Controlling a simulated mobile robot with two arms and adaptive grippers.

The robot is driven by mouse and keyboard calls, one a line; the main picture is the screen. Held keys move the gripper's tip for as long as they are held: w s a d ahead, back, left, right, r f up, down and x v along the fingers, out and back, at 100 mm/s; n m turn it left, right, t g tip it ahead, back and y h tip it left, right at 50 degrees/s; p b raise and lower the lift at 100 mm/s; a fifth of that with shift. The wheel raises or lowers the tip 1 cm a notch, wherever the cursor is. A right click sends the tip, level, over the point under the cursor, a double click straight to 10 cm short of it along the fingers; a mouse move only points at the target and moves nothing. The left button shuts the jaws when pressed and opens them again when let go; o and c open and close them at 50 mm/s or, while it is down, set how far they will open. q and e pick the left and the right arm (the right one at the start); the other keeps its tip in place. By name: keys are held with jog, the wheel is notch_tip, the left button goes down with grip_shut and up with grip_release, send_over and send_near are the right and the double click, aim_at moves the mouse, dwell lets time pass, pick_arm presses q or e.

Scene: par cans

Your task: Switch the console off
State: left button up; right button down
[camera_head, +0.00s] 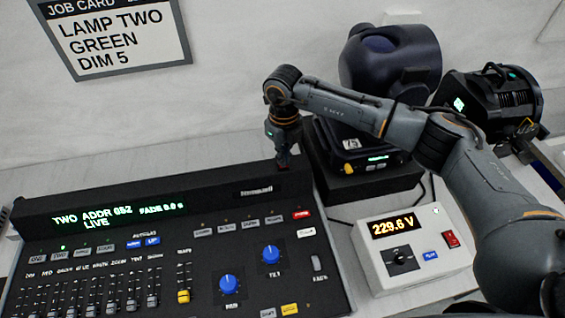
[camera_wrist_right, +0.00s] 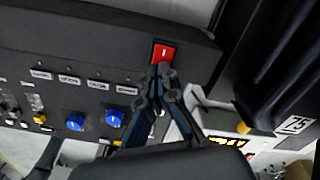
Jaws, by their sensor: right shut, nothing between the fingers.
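The dark console (camera_head: 110,235) lies at the lower left. Its lit display (camera_head: 118,214) reads "TWO", "ADDR" and a number, "LIVE" and "FADE 0.0 s". In the right wrist view a red rocker switch (camera_wrist_right: 163,50) with a white mark sits at the console's right end. My right gripper (camera_head: 283,164) points down over the console's back right corner. In its wrist view the closed fingertips (camera_wrist_right: 161,75) appear at the switch's lower edge; I cannot tell whether they touch it. In the head view the gripper hides the switch. My left gripper is not in view.
A white box (camera_head: 410,262) reading 229.6 V, with a red switch (camera_head: 451,239), stands right of the console. A dark lamp (camera_head: 385,65) on a black base (camera_head: 365,180) stands behind my right arm. Another black lamp (camera_head: 490,95) is at the right. A job card (camera_head: 118,38) hangs on the wall.

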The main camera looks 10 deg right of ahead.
jog(key=shift+s+f+b, duration=0.1)
jog(key=shift+f+b, duration=0.3)
jog(key=shift+f, duration=0.1)
jog(key=shift+r, duration=0.15)
jog(key=shift+r+p, duration=0.65)
jog(key=shift+r, duration=0.2)
jog(key=shift+r+p, duration=1.1)
jog(key=shift+r, duration=1.45)
jog(key=shift+f, duration=0.1)
